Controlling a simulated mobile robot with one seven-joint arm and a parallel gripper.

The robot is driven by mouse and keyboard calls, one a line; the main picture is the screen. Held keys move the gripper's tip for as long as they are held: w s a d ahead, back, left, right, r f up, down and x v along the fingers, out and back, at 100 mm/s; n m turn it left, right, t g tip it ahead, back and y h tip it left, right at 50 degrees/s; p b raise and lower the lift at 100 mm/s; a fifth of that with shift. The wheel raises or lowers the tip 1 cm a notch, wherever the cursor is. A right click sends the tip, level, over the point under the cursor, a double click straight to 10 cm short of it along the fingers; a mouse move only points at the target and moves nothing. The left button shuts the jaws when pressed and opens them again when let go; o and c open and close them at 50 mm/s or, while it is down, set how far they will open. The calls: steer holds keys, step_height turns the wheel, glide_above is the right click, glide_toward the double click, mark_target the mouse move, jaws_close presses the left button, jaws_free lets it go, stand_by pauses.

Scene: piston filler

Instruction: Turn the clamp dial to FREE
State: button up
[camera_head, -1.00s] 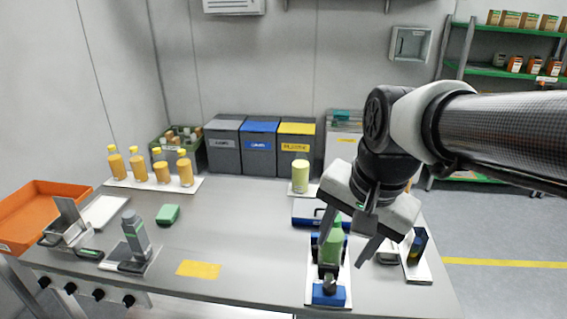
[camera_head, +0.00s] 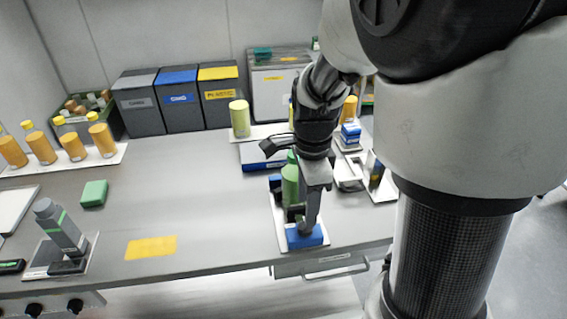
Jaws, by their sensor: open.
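The clamp fixture has a white base plate (camera_head: 281,232) and a blue block (camera_head: 305,238) at its front end. A green bottle (camera_head: 290,184) stands upright in the fixture, behind the block. My gripper (camera_head: 308,224) points down over the blue block, its fingers right at the top of the block. It is open, seen nearly edge-on. The dark dial on the block is mostly hidden by the fingers, so its setting and any contact with it cannot be made out.
A yellow mat (camera_head: 151,247) and a green block (camera_head: 94,193) lie on the table to the left. Bins (camera_head: 178,101) line the back. Bare table lies left of the fixture.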

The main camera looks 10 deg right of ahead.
mark_target(305, 227)
step_height(305, 227, down, 7)
steer(key=shift+f+b, duration=0.15)
steer(key=shift+b, duration=0.6)
steer(key=c, duration=1)
steer(key=shift+c, duration=0.2)
